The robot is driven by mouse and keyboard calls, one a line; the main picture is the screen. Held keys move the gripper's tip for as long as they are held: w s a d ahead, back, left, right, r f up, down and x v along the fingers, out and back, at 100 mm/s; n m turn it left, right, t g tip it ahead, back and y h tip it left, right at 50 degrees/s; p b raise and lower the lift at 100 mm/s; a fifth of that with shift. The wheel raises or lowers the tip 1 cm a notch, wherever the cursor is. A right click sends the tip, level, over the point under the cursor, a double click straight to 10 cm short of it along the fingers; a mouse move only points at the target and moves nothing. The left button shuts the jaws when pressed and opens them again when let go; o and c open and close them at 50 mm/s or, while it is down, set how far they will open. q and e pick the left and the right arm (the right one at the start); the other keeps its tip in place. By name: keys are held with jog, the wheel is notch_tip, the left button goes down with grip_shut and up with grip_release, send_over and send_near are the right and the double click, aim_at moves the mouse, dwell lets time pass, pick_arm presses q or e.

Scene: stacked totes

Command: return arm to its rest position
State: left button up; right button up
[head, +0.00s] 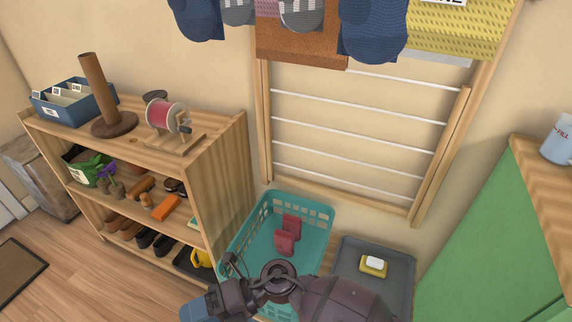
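One of my arms shows at the bottom centre of the head view, in front of the teal basket (318,212) and the grey tray (402,262). Its dark, rounded links lie along the bottom edge and run left to a blue-grey piece. I cannot tell which arm this is. No gripper fingertips are clearly visible. The other arm is not in view. The arm hides the near part of the basket and part of the tray.
A wooden shelf unit (222,160) with shoes and small goods stands left of the basket. A drying rack (265,150) hangs above it, with socks over the top. A green cabinet (490,240) bounds the right. Red items (288,232) lie in the basket.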

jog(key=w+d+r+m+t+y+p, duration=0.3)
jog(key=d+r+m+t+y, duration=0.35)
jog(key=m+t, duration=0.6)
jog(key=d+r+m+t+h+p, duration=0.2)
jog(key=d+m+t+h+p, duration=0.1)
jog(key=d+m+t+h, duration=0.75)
pick_arm(q)
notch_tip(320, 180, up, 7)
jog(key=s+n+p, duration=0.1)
jog(key=p, duration=0.4)
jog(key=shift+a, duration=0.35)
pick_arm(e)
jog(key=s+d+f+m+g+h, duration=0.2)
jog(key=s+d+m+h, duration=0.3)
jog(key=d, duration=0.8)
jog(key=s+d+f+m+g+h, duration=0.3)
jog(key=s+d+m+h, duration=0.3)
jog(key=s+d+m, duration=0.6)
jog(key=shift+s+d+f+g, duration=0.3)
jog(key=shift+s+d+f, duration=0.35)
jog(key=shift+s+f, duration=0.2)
